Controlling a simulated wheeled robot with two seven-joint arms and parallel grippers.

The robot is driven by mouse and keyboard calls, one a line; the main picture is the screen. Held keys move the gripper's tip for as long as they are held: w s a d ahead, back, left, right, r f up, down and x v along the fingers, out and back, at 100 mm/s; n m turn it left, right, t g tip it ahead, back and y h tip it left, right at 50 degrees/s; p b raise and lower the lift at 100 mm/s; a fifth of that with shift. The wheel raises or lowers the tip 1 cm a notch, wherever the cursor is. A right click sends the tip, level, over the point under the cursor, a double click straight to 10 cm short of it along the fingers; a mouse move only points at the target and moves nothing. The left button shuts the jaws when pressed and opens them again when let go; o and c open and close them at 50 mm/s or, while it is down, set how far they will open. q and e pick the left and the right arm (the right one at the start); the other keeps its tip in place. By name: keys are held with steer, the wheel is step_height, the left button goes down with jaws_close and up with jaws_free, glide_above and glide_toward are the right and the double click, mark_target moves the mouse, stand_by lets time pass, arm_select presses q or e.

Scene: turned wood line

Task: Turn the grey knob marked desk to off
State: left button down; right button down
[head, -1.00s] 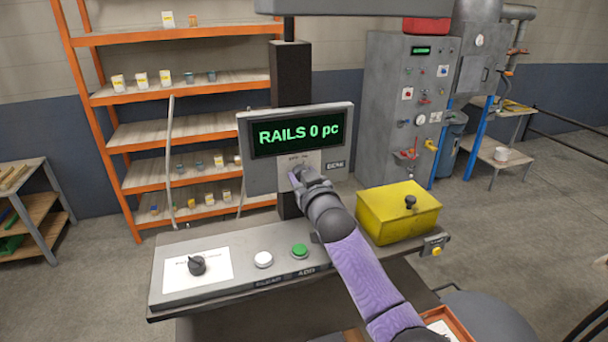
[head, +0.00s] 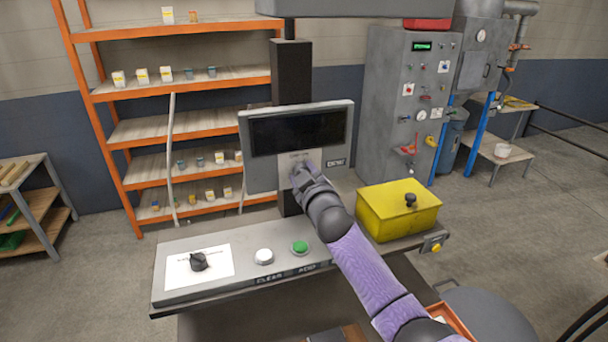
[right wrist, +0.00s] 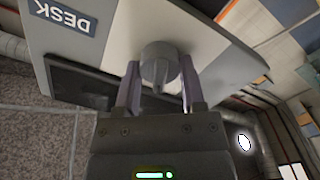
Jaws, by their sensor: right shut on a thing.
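The grey desk knob (right wrist: 160,66) sits on the front of the display unit, beside a dark label reading DESK (right wrist: 62,18) in the right wrist view. My right gripper (right wrist: 158,85) is shut on the knob, one finger on each side of it. In the head view my right gripper (head: 302,172) hides most of the knob. The unit's screen (head: 298,132) above it is dark and blank. The knob's markings are too small to read. My left gripper is not in view.
The console below carries a black knob (head: 199,261), a white button (head: 263,256) and a green button (head: 299,247). A yellow box (head: 398,213) stands at its right end. Orange shelving (head: 185,85) and a grey control cabinet (head: 408,100) stand behind.

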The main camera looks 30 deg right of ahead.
steer(key=shift+c, duration=0.9)
jaws_free()
steer(key=v, duration=1)
steer(key=shift+d+f, duration=0.1)
